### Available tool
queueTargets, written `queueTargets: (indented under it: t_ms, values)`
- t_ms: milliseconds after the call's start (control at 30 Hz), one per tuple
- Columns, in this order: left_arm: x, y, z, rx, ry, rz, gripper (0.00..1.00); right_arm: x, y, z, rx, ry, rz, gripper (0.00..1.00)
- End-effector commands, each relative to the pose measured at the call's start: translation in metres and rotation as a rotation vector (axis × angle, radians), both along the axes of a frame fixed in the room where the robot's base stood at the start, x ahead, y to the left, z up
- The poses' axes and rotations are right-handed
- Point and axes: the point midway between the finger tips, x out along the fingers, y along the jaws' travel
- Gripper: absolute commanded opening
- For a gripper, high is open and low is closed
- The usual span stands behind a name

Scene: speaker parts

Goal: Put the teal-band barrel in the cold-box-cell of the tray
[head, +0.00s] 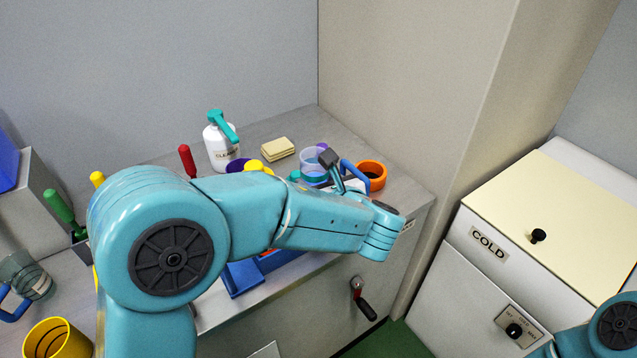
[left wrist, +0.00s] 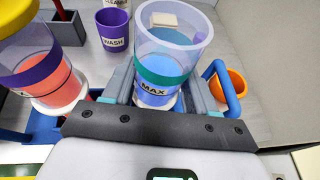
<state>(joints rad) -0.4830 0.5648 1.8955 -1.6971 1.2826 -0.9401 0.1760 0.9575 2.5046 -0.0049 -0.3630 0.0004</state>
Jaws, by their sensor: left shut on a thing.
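The teal-band barrel (left wrist: 166,66) is a clear open cup with blue liquid and the word MAX, upright in the left wrist view. My left gripper (left wrist: 160,90) is shut on it, one finger on each side. In the head view the barrel (head: 312,160) shows past my left gripper (head: 334,168), partly covered by it. The blue tray (head: 241,279) lies on the counter, mostly hidden by my left arm; its cells cannot be made out. My right gripper is out of view; only part of that arm shows at lower right.
A purple-band barrel (left wrist: 40,70) with orange-red content stands left of the held one.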

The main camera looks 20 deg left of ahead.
Motion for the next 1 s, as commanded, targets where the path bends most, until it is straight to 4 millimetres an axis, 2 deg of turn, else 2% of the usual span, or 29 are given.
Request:
queueTargets:
  t_ms: [200, 233, 300, 567, 667, 767, 1000]
  values:
    - [0.000, 0.000, -0.003, 0.001, -0.002, 0.000, 0.00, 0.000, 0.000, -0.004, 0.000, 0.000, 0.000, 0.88]
    - [0.000, 0.000, -0.004, 0.000, 0.000, 0.000, 0.60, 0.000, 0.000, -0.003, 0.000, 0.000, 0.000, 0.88]
    - [0.000, 0.000, -0.003, 0.000, 0.000, 0.000, 0.83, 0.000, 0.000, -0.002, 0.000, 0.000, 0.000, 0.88]
    - [0.000, 0.000, -0.002, 0.000, 0.000, 0.000, 0.83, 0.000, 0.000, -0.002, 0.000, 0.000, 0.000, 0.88]
    - [0.000, 0.000, 0.004, 0.000, 0.000, 0.000, 0.83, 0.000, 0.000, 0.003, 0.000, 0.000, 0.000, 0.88]
    - [-0.010, -0.010, 0.007, 0.000, -0.002, -0.003, 0.83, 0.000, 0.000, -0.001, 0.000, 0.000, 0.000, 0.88]
    - [-0.049, -0.046, 0.028, 0.000, -0.002, -0.006, 0.83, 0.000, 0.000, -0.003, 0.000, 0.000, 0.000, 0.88]
